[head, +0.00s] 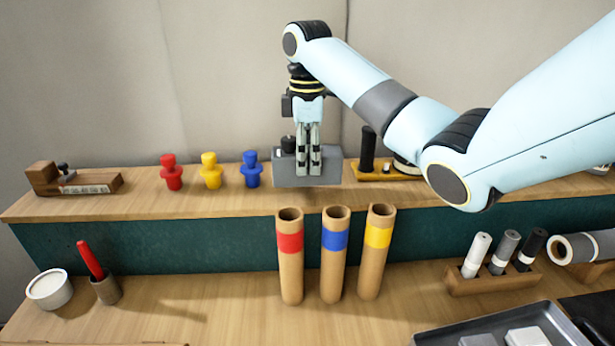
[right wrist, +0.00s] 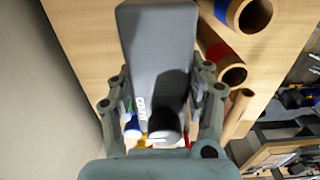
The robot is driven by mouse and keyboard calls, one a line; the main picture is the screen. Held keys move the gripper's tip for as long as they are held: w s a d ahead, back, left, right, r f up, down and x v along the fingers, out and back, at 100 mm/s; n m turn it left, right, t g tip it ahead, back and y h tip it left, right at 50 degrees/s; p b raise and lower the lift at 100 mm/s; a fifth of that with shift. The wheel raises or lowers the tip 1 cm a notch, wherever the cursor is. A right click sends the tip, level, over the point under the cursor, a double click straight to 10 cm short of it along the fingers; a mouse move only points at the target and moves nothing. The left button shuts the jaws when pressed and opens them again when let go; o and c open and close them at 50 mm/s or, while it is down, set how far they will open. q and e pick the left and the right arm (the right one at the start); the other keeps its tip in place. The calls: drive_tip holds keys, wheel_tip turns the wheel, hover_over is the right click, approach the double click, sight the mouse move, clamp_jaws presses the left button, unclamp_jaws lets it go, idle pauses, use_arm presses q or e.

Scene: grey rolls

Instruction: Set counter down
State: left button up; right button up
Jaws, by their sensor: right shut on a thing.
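The counter (head: 281,173) is a grey box with a black knob on its top, at the middle of the raised wooden shelf. My right gripper (head: 309,170) comes down from above and is shut on the counter. In the right wrist view the grey counter (right wrist: 158,42) lies between the two fingers of the right gripper (right wrist: 162,88), with its knob and a small white number window near the palm. I cannot tell whether its underside touches the shelf or is just above it. My left gripper is not in view.
On the shelf (head: 130,207), red (head: 171,173), yellow (head: 210,171) and blue (head: 251,169) plugs stand left of the counter. A wooden-based black post (head: 368,150) stands close on its right. Three banded cardboard tubes (head: 334,258) stand upright in front, below the shelf edge.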

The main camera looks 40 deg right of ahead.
wheel_tip(320, 180, down, 4)
drive_tip(key=shift+r+p, duration=0.25)
drive_tip(key=shift+p, duration=0.15)
drive_tip(key=shift+f, duration=0.1)
drive_tip(key=shift+f, duration=0.1)
drive_tip(key=o, duration=1.4)
drive_tip(key=shift+s, duration=0.1)
wheel_tip(320, 180, up, 5)
drive_tip(key=shift+r+b, duration=0.1)
drive_tip(key=shift+b, duration=0.45)
wheel_tip(320, 180, up, 6)
drive_tip(key=p, duration=0.5)
drive_tip(key=shift+r, duration=0.15)
drive_tip(key=shift+r+p, duration=0.35)
drive_tip(key=shift+p, duration=0.1)
